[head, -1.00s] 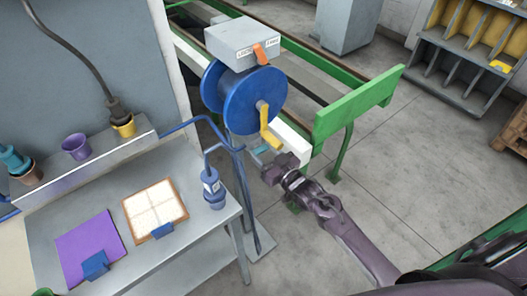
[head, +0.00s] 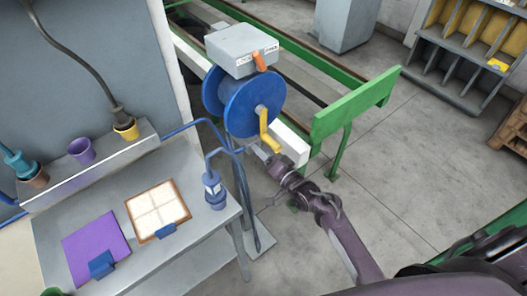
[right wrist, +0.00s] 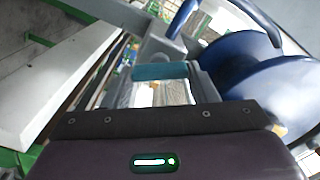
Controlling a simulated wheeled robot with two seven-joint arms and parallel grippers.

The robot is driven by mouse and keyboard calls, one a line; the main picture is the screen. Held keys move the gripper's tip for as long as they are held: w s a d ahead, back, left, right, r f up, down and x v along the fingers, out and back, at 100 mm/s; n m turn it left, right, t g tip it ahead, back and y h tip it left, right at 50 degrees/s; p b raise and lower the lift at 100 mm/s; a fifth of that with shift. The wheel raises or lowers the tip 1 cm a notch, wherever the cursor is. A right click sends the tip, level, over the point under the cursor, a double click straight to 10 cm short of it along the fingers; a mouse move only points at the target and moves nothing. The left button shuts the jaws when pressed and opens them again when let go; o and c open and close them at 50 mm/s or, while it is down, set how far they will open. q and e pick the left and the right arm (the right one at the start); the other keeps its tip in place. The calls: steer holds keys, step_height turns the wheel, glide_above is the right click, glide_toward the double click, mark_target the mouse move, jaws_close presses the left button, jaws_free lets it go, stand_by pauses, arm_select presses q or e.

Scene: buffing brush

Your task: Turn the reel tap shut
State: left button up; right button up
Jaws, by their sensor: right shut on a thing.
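The blue reel (head: 254,104) stands on a blue tube frame, with a yellow crank (head: 267,130) on its near side. A teal bar (right wrist: 160,71), which looks like the tap handle, lies across the fingertips in the right wrist view. My right gripper (head: 265,154) is just below the crank, and it also shows in the right wrist view (right wrist: 160,88). It is shut on the teal bar. In the head view the gripper largely hides the bar and tap body. I cannot tell the tap's exact angle. My left gripper is not in view.
A grey box (head: 242,50) with an orange lever (head: 260,62) sits above the reel. A green barrier (head: 352,106) stands close right of my right arm. The grey bench (head: 193,229) at left carries a blue bottle (head: 214,190).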

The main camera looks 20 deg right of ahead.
steer(key=shift+f+m+p, duration=0.1)
steer(key=shift+m+p, duration=0.8)
steer(key=shift+m, duration=2.3)
steer(key=o, duration=1)
steer(key=b+v, duration=0.1)
steer(key=v, duration=0.6)
steer(key=shift+s+d, duration=0.2)
steer(key=shift+s, duration=0.15)
